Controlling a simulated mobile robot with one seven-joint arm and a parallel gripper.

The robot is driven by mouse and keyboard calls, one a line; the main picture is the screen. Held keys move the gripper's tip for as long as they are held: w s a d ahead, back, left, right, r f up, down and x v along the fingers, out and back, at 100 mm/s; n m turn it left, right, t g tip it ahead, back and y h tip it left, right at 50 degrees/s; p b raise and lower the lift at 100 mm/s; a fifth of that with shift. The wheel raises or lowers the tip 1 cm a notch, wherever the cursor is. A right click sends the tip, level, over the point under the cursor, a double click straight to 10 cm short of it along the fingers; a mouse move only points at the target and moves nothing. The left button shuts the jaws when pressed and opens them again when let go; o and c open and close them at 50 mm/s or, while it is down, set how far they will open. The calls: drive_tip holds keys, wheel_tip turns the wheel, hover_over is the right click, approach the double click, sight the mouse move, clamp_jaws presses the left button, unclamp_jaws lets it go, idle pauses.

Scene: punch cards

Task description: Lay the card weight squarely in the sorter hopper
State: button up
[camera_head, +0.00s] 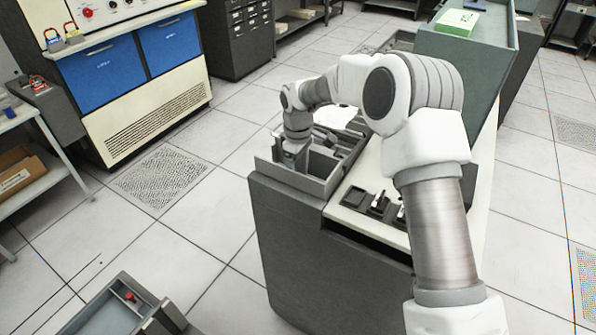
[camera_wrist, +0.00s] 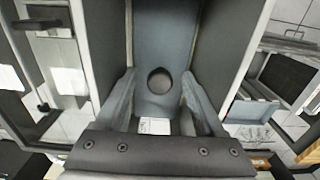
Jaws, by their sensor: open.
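The sorter hopper (camera_head: 318,188) is a grey, open-topped bin at the left end of the sorter. My gripper (camera_head: 293,160) reaches down into it. In the wrist view my gripper (camera_wrist: 159,76) is open, its two fingers apart. Between the fingertips is a dark round spot, probably the knob of the card weight (camera_wrist: 160,80). Around it a flat blue-grey surface (camera_wrist: 160,30) lies between dark side walls; I cannot tell whether this is the weight's plate or the hopper floor. In the head view the gripper and hopper walls hide the weight.
The sorter's cream top (camera_head: 350,222) carries small dark fittings. A green box (camera_head: 456,22) stands on the raised grey cabinet behind. A grey tray cart (camera_head: 115,305) with a red knob is at lower left.

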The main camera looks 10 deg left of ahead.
drive_tip(key=shift+r, duration=0.1)
wheel_tip(320, 180, up, 17)
drive_tip(key=shift+r, duration=0.15)
idle(0.4)
